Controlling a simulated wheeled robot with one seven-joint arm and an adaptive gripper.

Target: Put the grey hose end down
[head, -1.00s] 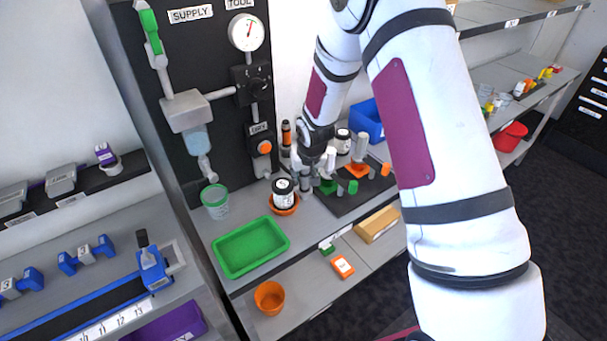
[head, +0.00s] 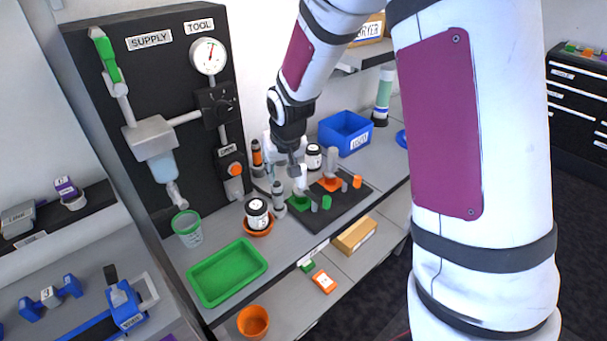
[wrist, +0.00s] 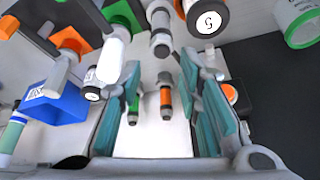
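A grey cylindrical piece (head: 279,196), which looks like the grey hose end, stands upright on the bench between the black-lidded jar (head: 257,216) and the black mat (head: 345,208). It also shows in the wrist view (wrist: 160,30), beyond the fingertips and apart from them. My gripper (head: 297,168) is above and slightly right of it in the head view. In the wrist view my gripper's teal finger pads (wrist: 162,80) are spread, with nothing held between them. An orange-banded bottle (wrist: 166,100) shows through the gap, farther off.
The mat holds a white post on a green base, an orange base (head: 329,184) and small pegs. A green tray (head: 227,272), a green-rimmed cup (head: 187,230) and a blue bin (head: 345,133) stand on the bench. The black supply panel (head: 100,130) rises behind at left.

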